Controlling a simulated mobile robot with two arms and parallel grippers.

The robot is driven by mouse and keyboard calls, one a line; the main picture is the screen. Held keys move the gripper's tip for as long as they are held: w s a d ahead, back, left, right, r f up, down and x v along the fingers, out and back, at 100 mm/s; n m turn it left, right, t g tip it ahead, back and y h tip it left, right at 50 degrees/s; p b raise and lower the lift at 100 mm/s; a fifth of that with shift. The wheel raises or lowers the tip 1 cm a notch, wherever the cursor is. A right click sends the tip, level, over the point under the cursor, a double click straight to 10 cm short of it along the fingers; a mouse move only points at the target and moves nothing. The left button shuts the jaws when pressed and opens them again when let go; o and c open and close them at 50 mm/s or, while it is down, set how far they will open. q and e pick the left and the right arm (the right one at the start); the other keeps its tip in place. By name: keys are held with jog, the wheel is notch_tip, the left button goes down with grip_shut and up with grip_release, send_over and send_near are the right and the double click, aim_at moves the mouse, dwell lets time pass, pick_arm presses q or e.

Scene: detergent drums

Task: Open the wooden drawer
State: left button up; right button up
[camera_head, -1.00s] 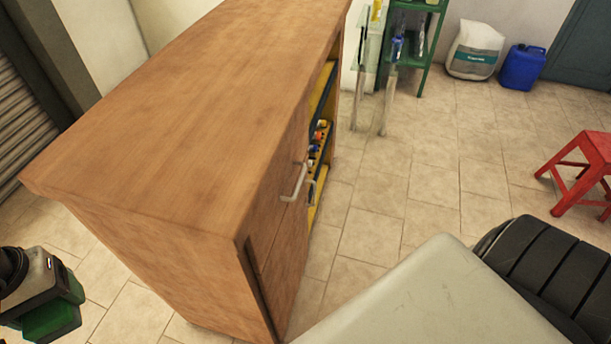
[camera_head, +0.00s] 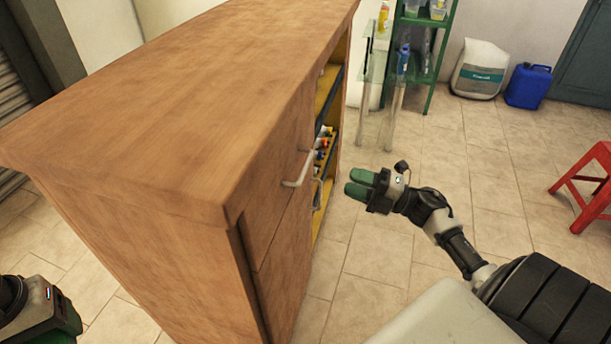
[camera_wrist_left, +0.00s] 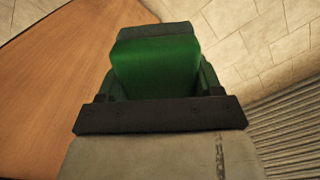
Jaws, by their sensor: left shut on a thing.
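The wooden drawer (camera_head: 270,195) is the upper front panel of a wooden cabinet and looks shut, flush with the front. Its pale metal handle (camera_head: 299,171) sticks out from it. My right gripper (camera_head: 357,184) has green fingers pointing left toward the handle, apart from it and empty. Its fingers look close together, but I cannot tell whether a gap is between them. My left gripper (camera_wrist_left: 155,65) is beside the cabinet's left end, away from the handle. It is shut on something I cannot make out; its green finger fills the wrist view. In the head view its fingertips are cut off.
The cabinet top (camera_head: 190,95) is bare. Open shelves with small items (camera_head: 325,145) lie beyond the drawer. A red stool (camera_head: 590,180) stands right; a green rack (camera_head: 430,50), white sack (camera_head: 480,70) and blue canister (camera_head: 528,85) stand behind. The tiled floor before the cabinet is mostly clear.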

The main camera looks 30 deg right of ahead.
aim_at(306, 163)
pick_arm(q)
notch_tip(306, 163, up, 2)
jog(key=shift+r+p, duration=0.15)
jog(key=shift+p, duration=1.05)
pick_arm(e)
jog(key=x, duration=1.2)
jog(key=shift+a+r, duration=0.1)
jog(key=shift+r, duration=0.1)
jog(key=shift+s, duration=0.1)
grip_shut()
